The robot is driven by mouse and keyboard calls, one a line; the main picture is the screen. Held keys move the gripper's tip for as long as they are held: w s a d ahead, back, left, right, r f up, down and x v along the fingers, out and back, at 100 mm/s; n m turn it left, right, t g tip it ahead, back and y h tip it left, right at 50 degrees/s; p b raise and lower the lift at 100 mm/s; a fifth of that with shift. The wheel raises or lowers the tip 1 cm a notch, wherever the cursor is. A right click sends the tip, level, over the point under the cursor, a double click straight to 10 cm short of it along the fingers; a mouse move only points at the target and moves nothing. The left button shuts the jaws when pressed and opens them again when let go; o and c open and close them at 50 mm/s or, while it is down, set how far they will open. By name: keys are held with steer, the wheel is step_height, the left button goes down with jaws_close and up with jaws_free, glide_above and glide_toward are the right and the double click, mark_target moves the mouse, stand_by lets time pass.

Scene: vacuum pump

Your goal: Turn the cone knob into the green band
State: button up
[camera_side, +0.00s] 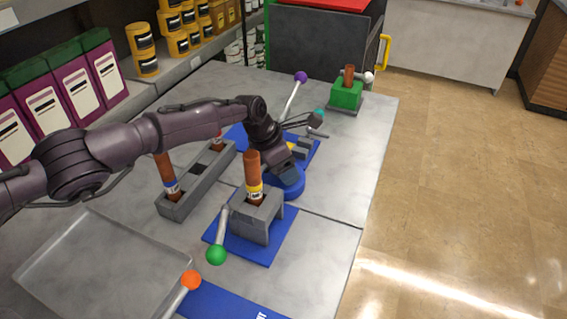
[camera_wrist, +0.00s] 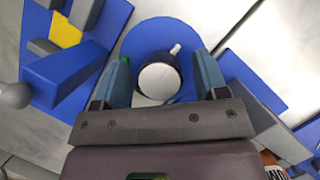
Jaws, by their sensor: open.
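The cone knob (camera_wrist: 160,78) has a dark side, a pale round top and a short white pointer aimed up and slightly right. It stands on a round blue dial base (camera_wrist: 160,32), whose edge also shows in the side view (camera_side: 291,187). A small piece of the green band (camera_wrist: 127,61) shows beside my left finger; the rest is hidden. The pointer is away from this green piece. My gripper (camera_wrist: 163,72) is open, one finger on each side of the knob, with visible gaps. In the side view my gripper (camera_side: 289,173) points down at the base and hides the knob.
Close by, a grey stand (camera_side: 257,214) holds a brown bottle, with a green-ball lever (camera_side: 216,254) beside it. Behind are a purple-ball lever (camera_side: 301,77) and a green block (camera_side: 345,95). A grey rack (camera_side: 196,185) stands left.

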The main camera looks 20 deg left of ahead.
steer(key=shift+c, duration=0.5)
steer(key=c, duration=0.8)
steer(key=shift+c, duration=0.2)
steer(key=shift+n, duration=0.3)
steer(key=n+y, duration=0.1)
steer(key=n, duration=0.1)
steer(key=n+t+y, duration=0.1)
steer(key=n, duration=0.2)
steer(key=n+y, duration=0.1)
steer(key=n, duration=0.3)
steer(key=shift+n+y, duration=0.3)
steer(key=shift+y, duration=0.1)
steer(key=shift+s+n, duration=0.1)
steer(key=shift+n, duration=0.4)
steer(key=o, duration=0.9)
steer(key=shift+o, duration=0.2)
